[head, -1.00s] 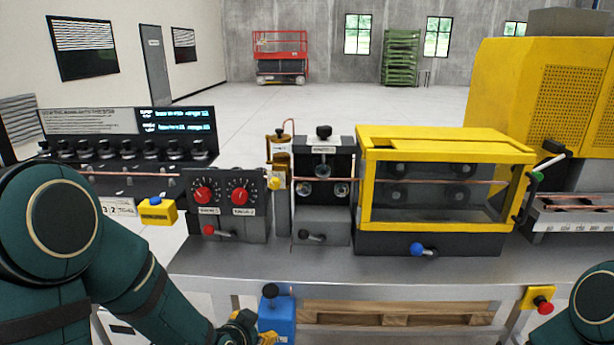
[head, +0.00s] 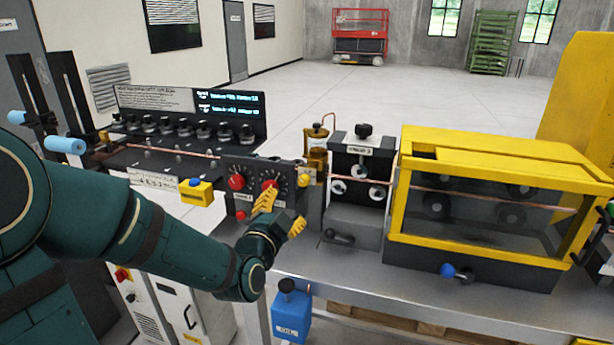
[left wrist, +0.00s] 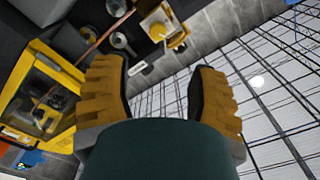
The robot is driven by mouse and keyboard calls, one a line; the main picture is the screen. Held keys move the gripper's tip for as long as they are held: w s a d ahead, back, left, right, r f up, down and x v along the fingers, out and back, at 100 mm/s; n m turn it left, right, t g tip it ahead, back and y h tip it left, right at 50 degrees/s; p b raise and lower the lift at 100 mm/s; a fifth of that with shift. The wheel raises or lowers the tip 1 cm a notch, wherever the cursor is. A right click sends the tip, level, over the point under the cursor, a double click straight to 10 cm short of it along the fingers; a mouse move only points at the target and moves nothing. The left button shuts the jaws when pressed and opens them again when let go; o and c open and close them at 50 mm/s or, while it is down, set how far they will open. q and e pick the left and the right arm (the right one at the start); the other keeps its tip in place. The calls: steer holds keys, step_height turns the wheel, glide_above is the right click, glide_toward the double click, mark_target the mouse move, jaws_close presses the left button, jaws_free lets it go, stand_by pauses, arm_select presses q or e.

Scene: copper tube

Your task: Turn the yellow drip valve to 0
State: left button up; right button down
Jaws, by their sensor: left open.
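The yellow drip valve shows as a small yellow knob (head: 303,180) below the amber oiler cup (head: 316,152), between the red-knob box and the roller unit. In the left wrist view the oiler (left wrist: 157,28) is beyond the fingertips, with a yellow part (left wrist: 178,41) beside it that looks like the valve. My left gripper (head: 281,212) is open and empty, in front of the red-knob box, below and left of the valve and apart from it. It also shows in the left wrist view (left wrist: 158,72). The valve's setting is too small to read. My right gripper is out of view.
The control box with red dials (head: 237,182) is just behind my left fingers. The roller unit (head: 360,165) and yellow-framed enclosure (head: 480,262) stand to the right. A copper tube (head: 170,150) runs across the machines. A blue container (head: 291,315) is below the bench edge.

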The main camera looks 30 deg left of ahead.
mark_target(302, 183)
arm_select(q)
steer(key=p+x, duration=0.5)
steer(key=x, duration=0.8)
steer(key=shift+w+d, duration=0.15)
jaws_close()
